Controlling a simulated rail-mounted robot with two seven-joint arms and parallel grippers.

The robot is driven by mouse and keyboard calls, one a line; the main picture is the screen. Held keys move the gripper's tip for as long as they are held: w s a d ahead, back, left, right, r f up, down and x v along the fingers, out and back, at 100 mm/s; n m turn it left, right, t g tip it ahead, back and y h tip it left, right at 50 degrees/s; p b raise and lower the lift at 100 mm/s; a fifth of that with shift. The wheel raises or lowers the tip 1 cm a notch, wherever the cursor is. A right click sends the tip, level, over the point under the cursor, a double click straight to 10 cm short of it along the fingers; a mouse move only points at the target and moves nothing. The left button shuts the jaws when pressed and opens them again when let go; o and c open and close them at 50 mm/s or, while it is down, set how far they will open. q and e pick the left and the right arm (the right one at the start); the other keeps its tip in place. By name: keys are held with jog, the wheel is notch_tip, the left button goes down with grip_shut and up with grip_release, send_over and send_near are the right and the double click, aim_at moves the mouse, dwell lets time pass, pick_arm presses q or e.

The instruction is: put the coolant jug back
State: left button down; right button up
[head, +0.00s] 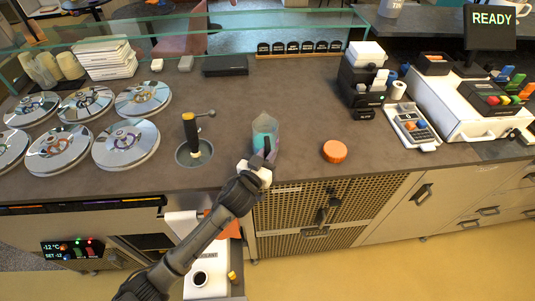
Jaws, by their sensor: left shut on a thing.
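The coolant jug appears to be the translucent vessel (264,127) with a teal and purple tint and a dark handle, upright at the counter's front edge in the head view. My left gripper (258,168) is shut on its near, lower side; the fingers partly hide it. I cannot tell whether its base touches the counter. Below, a pulled-out white unit (208,257) carries partly hidden lettering that seems to read "COOLANT" and has a dark round opening (200,278). My right gripper is not in view.
An orange round cap (334,151) lies on the counter (300,105) right of the jug. A dark stand with an upright handle (191,135) is to its left, beside several shiny round lids (126,144). Perforated cabinet doors (290,206) are below. Counter behind the jug is clear.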

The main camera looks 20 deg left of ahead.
pick_arm(q)
jog(key=c, duration=1.1)
grip_release()
jog(key=shift+r, duration=0.2)
jog(key=s, duration=0.8)
jog(key=s+a+p, duration=0.1)
jog(key=s, duration=0.3)
jog(key=shift+a, duration=0.1)
jog(key=shift+f, duration=0.1)
jog(key=s+f+g, duration=0.4)
jog(key=s+f, duration=0.1)
jog(key=s, duration=0.4)
jog(key=s+f+g+y, duration=0.1)
jog(key=s+f+g, duration=0.4)
jog(key=s, duration=0.5)
jog(key=s+f+m+g, duration=0.1)
jog(key=s+f+g, duration=0.4)
jog(key=s, duration=0.4)
jog(key=shift+s+a+f+y, duration=0.25)
jog(key=shift+s+a+y, duration=0.05)
jog(key=shift+a, duration=0.1)
